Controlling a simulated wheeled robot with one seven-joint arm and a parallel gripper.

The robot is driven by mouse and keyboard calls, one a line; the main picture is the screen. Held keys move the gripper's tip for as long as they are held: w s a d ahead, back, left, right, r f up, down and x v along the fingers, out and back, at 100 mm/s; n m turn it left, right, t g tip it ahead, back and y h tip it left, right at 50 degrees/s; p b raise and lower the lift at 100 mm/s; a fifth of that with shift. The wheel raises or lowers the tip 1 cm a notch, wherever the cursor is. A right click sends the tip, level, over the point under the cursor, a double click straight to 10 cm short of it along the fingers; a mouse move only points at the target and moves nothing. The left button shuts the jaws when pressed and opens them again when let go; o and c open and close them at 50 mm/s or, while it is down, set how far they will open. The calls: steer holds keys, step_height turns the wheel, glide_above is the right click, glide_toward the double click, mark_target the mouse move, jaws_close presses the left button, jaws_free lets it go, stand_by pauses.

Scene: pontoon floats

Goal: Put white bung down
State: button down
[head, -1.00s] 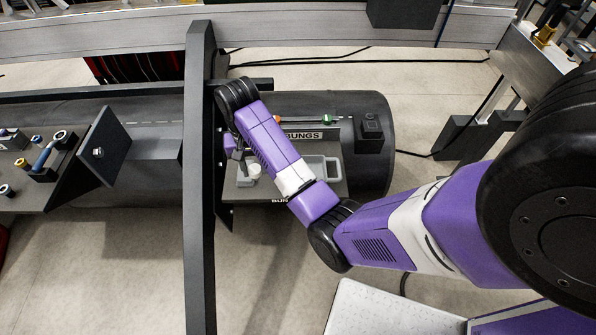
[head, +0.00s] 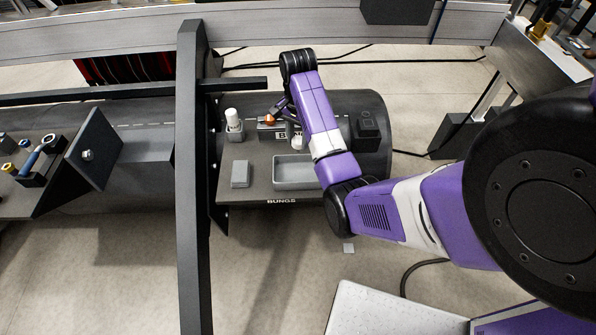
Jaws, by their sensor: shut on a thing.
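My gripper (head: 294,131) is over the back part of the dark bungs shelf, pointing down below my purple arm. A second white piece (head: 232,115) stands upright in a grey holder (head: 235,134) at the shelf's back left.
A grey block (head: 240,174) lies left of the tray. A dark upright beam (head: 190,200) stands left of the shelf. My forearm hides the shelf's right side.

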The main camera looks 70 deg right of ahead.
step_height(320, 180, down, 12)
steer(key=shift+f, duration=0.25)
stand_by(0.4)
steer(key=c, duration=1)
jaws_free()
steer(key=shift+f, duration=0.1)
steer(key=shift+o, duration=0.2)
